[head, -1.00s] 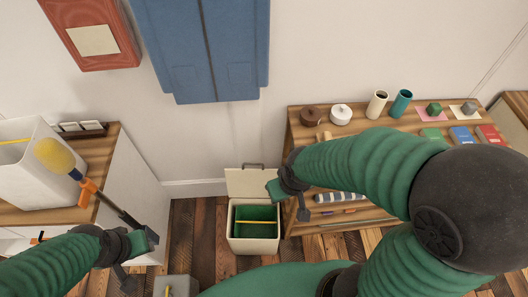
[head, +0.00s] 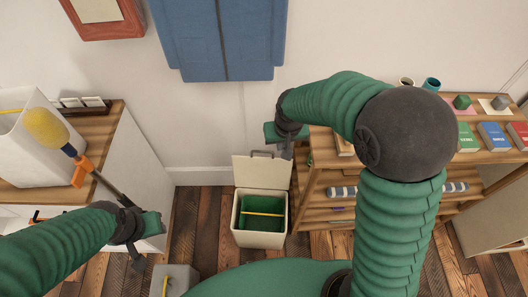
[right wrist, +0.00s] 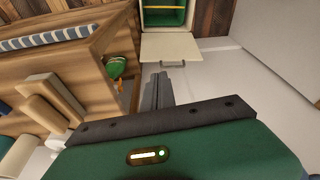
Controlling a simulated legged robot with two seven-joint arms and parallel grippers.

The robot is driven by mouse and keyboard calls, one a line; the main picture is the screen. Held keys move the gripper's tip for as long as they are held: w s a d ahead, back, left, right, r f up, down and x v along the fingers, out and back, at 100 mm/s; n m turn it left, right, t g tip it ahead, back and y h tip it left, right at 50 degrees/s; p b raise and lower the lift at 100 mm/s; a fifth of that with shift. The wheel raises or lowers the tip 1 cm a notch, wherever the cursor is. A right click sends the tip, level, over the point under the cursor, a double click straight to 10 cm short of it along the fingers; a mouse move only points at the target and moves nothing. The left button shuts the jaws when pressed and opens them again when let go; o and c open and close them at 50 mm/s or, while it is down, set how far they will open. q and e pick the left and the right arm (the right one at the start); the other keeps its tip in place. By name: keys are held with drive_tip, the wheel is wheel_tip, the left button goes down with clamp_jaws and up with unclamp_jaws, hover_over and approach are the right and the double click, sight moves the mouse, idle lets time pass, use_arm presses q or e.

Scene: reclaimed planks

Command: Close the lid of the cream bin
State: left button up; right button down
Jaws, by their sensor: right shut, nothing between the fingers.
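The cream bin (head: 258,238) stands on the floor in the head view, green inside with a yellow strip across it. Its lid (head: 262,173) is open, tilted up and back on the wall side, with a dark handle (head: 262,154) at its far edge. The right wrist view shows the lid (right wrist: 168,47) and handle (right wrist: 176,64) just beyond my fingers. My right gripper (head: 287,152) is shut and empty, close to the lid's upper right corner; contact cannot be told. My left gripper (head: 138,262) is left of the bin, its fingers unclear.
A wooden shelf unit (head: 322,190) stands right of the bin, close to my right arm. A yellow duster (head: 46,129) extends toward my left wrist; whether it is held is unclear. A white cabinet (head: 135,180) is at left, a grey block (head: 178,275) lower left.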

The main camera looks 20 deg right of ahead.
drive_tip(key=w+f+m+h+b, duration=0.1)
drive_tip(key=w+f+m+b, duration=0.2)
drive_tip(key=w+f+b, duration=1.1)
drive_tip(key=a+x, duration=0.1)
drive_tip(key=x, duration=0.9)
drive_tip(key=shift+a+f+t, duration=0.15)
drive_tip(key=shift+f+t, duration=0.25)
drive_tip(key=shift+f, duration=0.05)
drive_tip(key=shift+b, duration=0.3)
